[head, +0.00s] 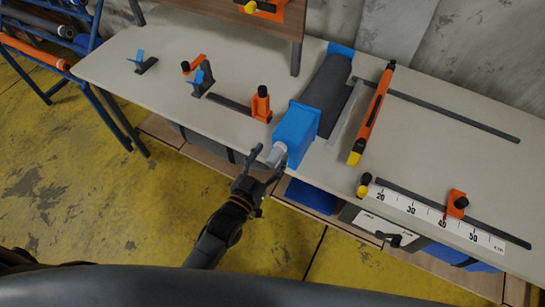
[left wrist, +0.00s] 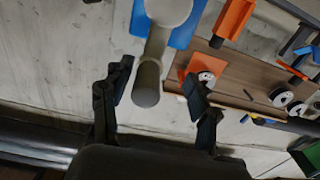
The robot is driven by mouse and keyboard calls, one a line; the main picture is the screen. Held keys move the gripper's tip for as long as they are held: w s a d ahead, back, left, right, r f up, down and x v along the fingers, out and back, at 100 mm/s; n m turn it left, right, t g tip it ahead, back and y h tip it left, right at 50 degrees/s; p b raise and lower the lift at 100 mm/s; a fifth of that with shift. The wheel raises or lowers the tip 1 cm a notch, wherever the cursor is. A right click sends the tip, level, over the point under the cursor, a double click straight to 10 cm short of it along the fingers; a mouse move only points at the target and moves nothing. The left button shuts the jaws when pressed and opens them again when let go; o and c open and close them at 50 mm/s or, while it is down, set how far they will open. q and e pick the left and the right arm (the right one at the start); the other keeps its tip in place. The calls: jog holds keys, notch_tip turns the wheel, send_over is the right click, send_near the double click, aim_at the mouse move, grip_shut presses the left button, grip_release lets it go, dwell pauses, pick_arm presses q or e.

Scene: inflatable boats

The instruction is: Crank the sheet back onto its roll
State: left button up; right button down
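The dark grey roll (head: 328,82) lies on the workbench between a blue end holder (head: 341,49) and a blue housing (head: 296,125). A pale grey crank (head: 277,153) sticks out of the housing at the bench's front edge. A short strip of grey sheet (head: 346,112) shows beside the roll. My left gripper (head: 268,160) is open at the crank, one finger on each side. In the left wrist view the crank's handle (left wrist: 146,88) lies between the two spread fingers (left wrist: 158,82), with visible gaps. My right gripper is not in view.
An orange bar with yellow ends (head: 373,113) lies right of the roll. A white scale (head: 440,217) with an orange stop (head: 456,203) runs along the front right. Orange clamps (head: 261,104) stand left. A blue rack (head: 93,90) is far left.

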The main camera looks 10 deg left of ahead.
pick_arm(q)
jog(key=o, duration=0.6)
jog(key=shift+s+d+r, duration=0.1)
jog(key=shift+d, duration=0.2)
jog(key=shift+s+a, duration=0.15)
jog(key=p+v, duration=0.2)
jog(key=v, duration=0.6)
jog(key=shift+s+a+p, duration=0.1)
jog(key=shift+s+p, duration=0.25)
jog(key=shift+p, duration=0.05)
